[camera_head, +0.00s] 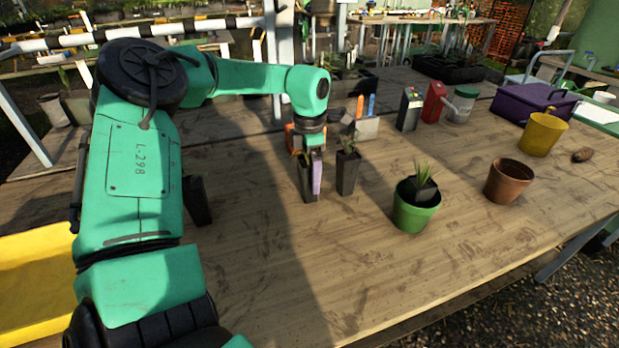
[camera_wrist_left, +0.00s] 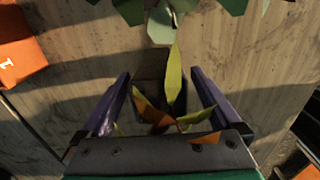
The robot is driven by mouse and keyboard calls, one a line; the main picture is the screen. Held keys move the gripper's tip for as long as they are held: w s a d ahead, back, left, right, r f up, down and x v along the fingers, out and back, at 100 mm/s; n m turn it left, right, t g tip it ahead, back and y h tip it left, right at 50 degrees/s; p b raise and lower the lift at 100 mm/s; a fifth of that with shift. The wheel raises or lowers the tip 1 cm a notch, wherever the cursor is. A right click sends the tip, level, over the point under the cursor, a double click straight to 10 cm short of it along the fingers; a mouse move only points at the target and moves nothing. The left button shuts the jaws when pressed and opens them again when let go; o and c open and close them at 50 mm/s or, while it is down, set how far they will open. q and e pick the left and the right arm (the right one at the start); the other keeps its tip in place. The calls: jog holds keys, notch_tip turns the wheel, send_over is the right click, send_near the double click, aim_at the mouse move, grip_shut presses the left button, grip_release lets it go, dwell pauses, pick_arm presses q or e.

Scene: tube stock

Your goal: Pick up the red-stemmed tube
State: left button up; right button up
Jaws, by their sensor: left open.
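My left gripper (camera_head: 312,180) reaches down over a slim black tube (camera_head: 305,189); a purple finger stands in front of the tube. In the left wrist view, the gripper (camera_wrist_left: 158,78) is open. Its two purple fingers stand apart on either side of the dark tube (camera_wrist_left: 150,92), with yellow-green and orange-brown leaves (camera_wrist_left: 173,80) rising between them. A second black tube (camera_head: 347,175) with a small plant stands just right of the gripper. A third black tube (camera_head: 196,200) stands left, partly behind my left arm.
A green pot (camera_head: 416,214) with a plant, a brown pot (camera_head: 508,182) and a yellow pot (camera_head: 542,134) stand to the right. A holder (camera_head: 367,128) with coloured labels stands behind. An orange block (camera_wrist_left: 20,60) and broad green leaves (camera_wrist_left: 190,12) show in the wrist view. The front centre of the table is clear.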

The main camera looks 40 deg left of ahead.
pick_arm(q)
jog(key=shift+c, duration=0.3)
grip_shut()
pick_arm(e)
jog(key=shift+a, duration=0.15)
pick_arm(q)
jog(key=shift+w+r, duration=0.1)
jog(key=shift+r, duration=0.25)
notch_tip(320, 180, up, 19)
jog(key=p, duration=0.2)
jog(key=shift+r, duration=0.2)
pick_arm(e)
jog(key=shift+d+r, duration=0.2)
jog(key=shift+r, duration=0.8)
